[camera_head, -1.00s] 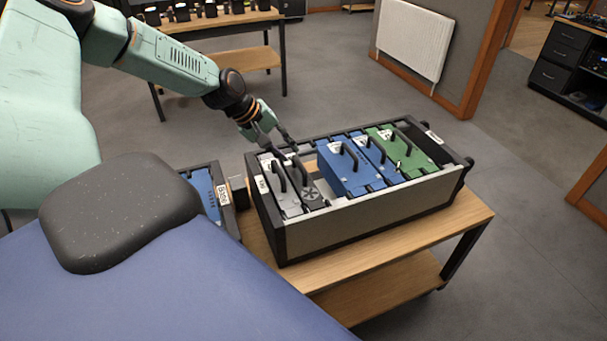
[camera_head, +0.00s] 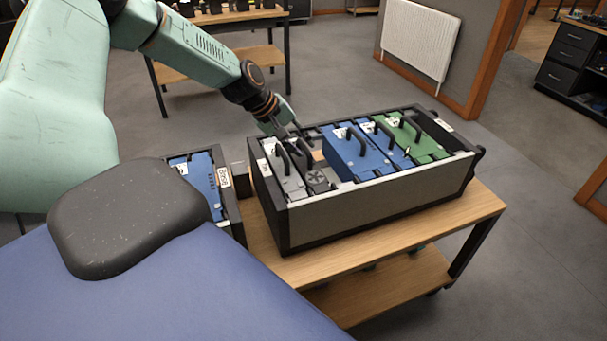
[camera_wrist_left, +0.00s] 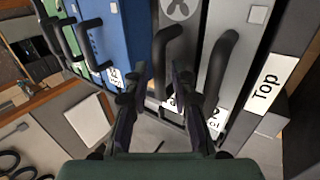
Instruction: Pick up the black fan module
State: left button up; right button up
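The fan module (camera_head: 317,178) is a narrow dark grey unit with a fan emblem, upright in the rack between a light grey module (camera_head: 288,180) and an empty gap. In the left wrist view the emblem (camera_wrist_left: 181,9) shows at the top, and its black handle (camera_wrist_left: 163,60) curves down below. My left gripper (camera_head: 291,133) is above the back of the rack by this handle. In the wrist view its two fingers (camera_wrist_left: 157,95) are apart, with the lower end of the handle between them. Contact cannot be told. My right gripper is not in view.
The rack (camera_head: 370,205) stands on a wooden cart (camera_head: 400,238). Blue modules (camera_head: 352,165) and a green module (camera_head: 425,150) stand further right in it. A smaller bin (camera_head: 232,208) with a blue module is at the left. Bare floor lies right of the cart.

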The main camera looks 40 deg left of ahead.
pick_arm(q)
jog(key=shift+b+x, duration=0.8)
jog(key=shift+x, duration=0.45)
jog(key=shift+s+a+r, duration=0.1)
jog(key=shift+r, duration=0.15)
jog(key=shift+f, duration=0.15)
jog(key=c, duration=0.5)
grip_shut()
jog(key=shift+a, duration=0.1)
